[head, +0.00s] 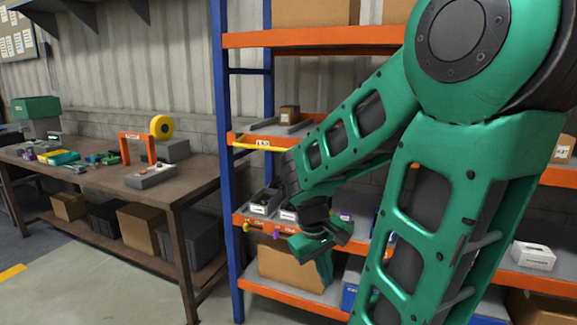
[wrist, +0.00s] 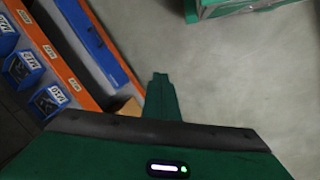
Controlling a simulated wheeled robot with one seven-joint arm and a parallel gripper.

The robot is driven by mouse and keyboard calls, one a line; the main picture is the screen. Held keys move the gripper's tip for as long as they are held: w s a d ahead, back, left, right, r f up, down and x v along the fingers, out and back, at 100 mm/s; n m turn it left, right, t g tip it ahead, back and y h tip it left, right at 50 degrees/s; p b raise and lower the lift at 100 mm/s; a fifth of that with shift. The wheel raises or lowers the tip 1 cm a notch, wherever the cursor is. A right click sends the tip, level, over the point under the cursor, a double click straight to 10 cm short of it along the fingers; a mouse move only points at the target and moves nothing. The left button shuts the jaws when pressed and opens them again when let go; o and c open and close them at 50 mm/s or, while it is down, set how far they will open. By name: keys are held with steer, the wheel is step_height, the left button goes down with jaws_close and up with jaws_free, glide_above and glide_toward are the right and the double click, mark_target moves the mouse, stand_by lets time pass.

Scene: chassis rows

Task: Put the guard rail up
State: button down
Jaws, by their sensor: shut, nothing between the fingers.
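A thin yellow bar (head: 256,147), which looks like the guard rail, runs along the front of the shelf's middle level, beside the blue post. Its right end is hidden behind my arm, and I cannot tell whether it is up or down. My gripper (head: 322,247) is in front of the shelf's lower level, below and to the right of the yellow bar and apart from it. In the wrist view my gripper (wrist: 160,76) is shut and empty, over the floor beside the shelf. The yellow bar does not show in that view.
The shelf's orange lower beam (head: 262,224) has small bins and a cardboard box (head: 285,266) nearby. A workbench (head: 100,176) with tools stands at the left. Blue bins (wrist: 22,66) line the shelf in the wrist view.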

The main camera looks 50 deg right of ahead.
steer(key=w+d+r+n+h, duration=0.1)
steer(key=w+d+n+h, duration=0.4)
steer(key=d, duration=0.3)
steer(key=w+d+r+n+h, duration=0.1)
steer(key=w+d+n+h, duration=0.4)
steer(key=d, duration=0.2)
steer(key=w+a+r+n+t+h, duration=0.25)
steer(key=w+r+n+t, duration=0.2)
steer(key=w+n, duration=0.35)
steer(key=w+a+r+n+t+h, duration=0.2)
steer(key=w+r+n+t+h, duration=0.25)
steer(key=w+n, duration=0.4)
steer(key=w+d+r, duration=0.4)
steer(key=d+r, duration=0.2)
steer(key=d, duration=0.3)
steer(key=shift+y, duration=0.4)
steer(key=shift+w+d+r, duration=0.1)
